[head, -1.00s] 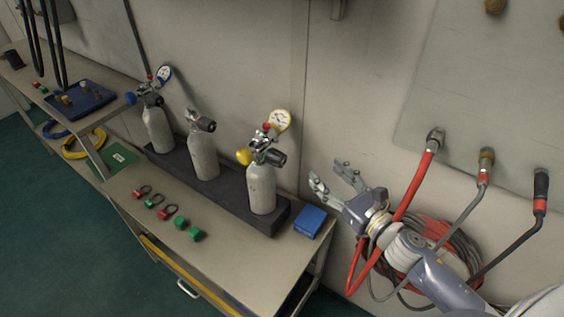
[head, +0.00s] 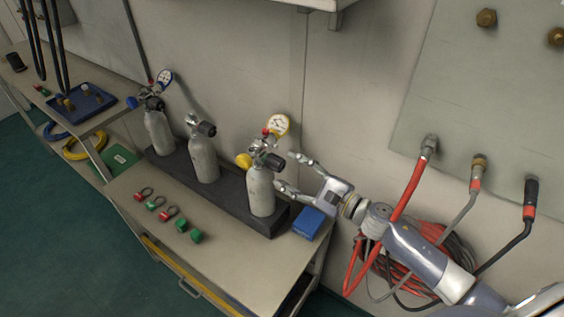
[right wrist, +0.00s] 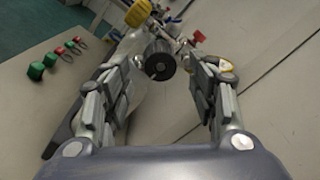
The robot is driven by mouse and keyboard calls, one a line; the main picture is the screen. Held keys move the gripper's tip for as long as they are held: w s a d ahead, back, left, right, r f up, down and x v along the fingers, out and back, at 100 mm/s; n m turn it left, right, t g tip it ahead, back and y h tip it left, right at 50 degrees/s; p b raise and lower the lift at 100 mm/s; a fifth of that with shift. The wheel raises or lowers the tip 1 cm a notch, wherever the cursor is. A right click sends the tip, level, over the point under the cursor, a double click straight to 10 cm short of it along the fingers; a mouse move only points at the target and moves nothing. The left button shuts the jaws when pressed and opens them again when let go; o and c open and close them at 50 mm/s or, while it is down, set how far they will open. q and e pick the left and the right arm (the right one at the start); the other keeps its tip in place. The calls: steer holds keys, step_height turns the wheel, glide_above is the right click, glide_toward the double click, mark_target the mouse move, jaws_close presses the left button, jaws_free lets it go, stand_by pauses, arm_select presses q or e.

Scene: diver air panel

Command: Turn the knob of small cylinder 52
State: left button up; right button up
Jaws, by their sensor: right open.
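Three small grey cylinders stand in a dark rack (head: 225,187) on the bench; I cannot read their numbers. The nearest cylinder (head: 262,192) has a valve with a black knob (head: 276,162), a yellow knob (head: 244,160) and a white-faced gauge (head: 278,124). My right gripper (head: 286,172) is open just right of this valve, its fingers pointing at the black knob. In the right wrist view the black knob (right wrist: 160,62) shows between the fingertips, with no clear contact. The middle cylinder (head: 204,160) has a dark knob too. My left gripper is not in view.
A blue box (head: 309,223) lies right of the rack, below my right gripper. Red and green fittings (head: 168,212) lie at the bench front. A red hose (head: 405,200) hangs from the wall panel behind my right arm. The far cylinder (head: 158,133) carries a blue gauge.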

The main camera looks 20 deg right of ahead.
mark_target(282, 167)
steer(key=shift+p+x, duration=0.4)
steer(key=shift+x, duration=1.35)
steer(key=shift+c, duration=0.4)
steer(key=c, duration=1)
